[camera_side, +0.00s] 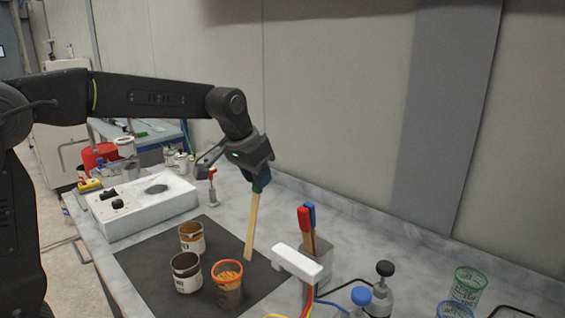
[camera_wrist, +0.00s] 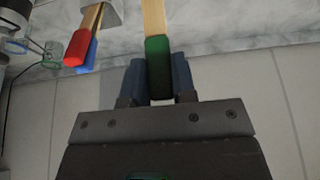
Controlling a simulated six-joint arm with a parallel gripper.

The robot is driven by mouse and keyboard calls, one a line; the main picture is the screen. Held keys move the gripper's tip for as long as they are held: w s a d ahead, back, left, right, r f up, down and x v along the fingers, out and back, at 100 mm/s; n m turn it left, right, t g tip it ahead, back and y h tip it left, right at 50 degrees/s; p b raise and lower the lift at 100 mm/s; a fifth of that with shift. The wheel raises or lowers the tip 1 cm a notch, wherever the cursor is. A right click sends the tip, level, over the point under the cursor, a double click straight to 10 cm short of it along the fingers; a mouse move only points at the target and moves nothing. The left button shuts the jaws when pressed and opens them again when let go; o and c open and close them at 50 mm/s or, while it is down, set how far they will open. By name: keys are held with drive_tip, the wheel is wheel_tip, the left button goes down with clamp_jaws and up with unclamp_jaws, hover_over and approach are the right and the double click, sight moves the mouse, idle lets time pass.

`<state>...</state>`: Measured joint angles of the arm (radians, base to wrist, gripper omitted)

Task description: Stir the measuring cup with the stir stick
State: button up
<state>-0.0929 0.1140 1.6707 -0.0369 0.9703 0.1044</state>
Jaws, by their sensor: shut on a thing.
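My gripper (camera_side: 262,179) is shut on the green end of a wooden stir stick (camera_side: 252,226). The stick hangs down, slightly tilted, behind and to the right of the cups in the side view. In the wrist view the stick's green end (camera_wrist: 158,68) sits between the blue fingers of my gripper (camera_wrist: 159,78). The measuring cup (camera_side: 228,290), clear with an orange rim and brownish-orange contents, stands at the front of the dark mat (camera_side: 150,272). The stick is outside the cup. Whether its tip touches the surface I cannot tell.
Two open cans, one with orange-brown (camera_side: 191,238) and one with dark brown contents (camera_side: 186,272), stand beside the cup. A holder (camera_side: 318,270) with red- and blue-ended sticks is at right, near bottles (camera_side: 382,292) and a green-rimmed cup (camera_side: 469,284). A white device (camera_side: 143,208) stands behind left.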

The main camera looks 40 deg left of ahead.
sight(253, 215)
drive_tip(key=s+d+r+g, duration=0.1)
drive_tip(key=s+d+r, duration=0.1)
drive_tip(key=s+r, duration=0.35)
drive_tip(key=shift+w+f, duration=0.65)
drive_tip(key=shift+w, duration=0.35)
drive_tip(key=shift+w+f, duration=0.65)
drive_tip(key=shift+w, duration=0.35)
drive_tip(key=shift+s+f, duration=0.5)
drive_tip(key=shift+f, duration=0.95)
drive_tip(key=shift+s+f, duration=0.55)
drive_tip(key=shift+f, duration=0.85)
drive_tip(key=shift+s+f, duration=0.5)
drive_tip(key=shift+f, duration=0.95)
clamp_jaws()
drive_tip(key=shift+a, duration=0.15)
